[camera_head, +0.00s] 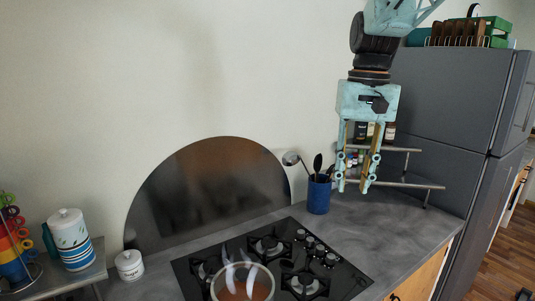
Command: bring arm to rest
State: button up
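My gripper (353,190) hangs pointing down from my arm at the upper right, in front of the spice shelf and to the right of the blue utensil holder in the picture. Its two fingers are apart with a gap between them. Nothing shows between the fingertips. My arm reaches up out of the top of the picture.
A black gas hob (330,276) holds a pot (268,293) with steam or flames over it. The blue utensil holder (319,198) stands behind the hob. A metal shelf (410,185) and a grey fridge (440,100) are at the right. A striped canister (72,240) stands at the left.

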jog(key=s+t+b, duration=0.2)
jog(key=s, duration=1.7)
jog(key=s+f+t+b, duration=0.1)
jog(key=s+f, duration=0.2)
jog(key=s, duration=0.5)
jog(key=s+f+n+t, duration=0.1)
jog(key=s+f, duration=0.2)
jog(key=s, duration=0.5)
jog(key=shift+s+f+b, duration=0.2)
jog(key=shift+s+b, duration=0.15)
jog(key=shift+s, duration=0.05)
dwell(0.8)
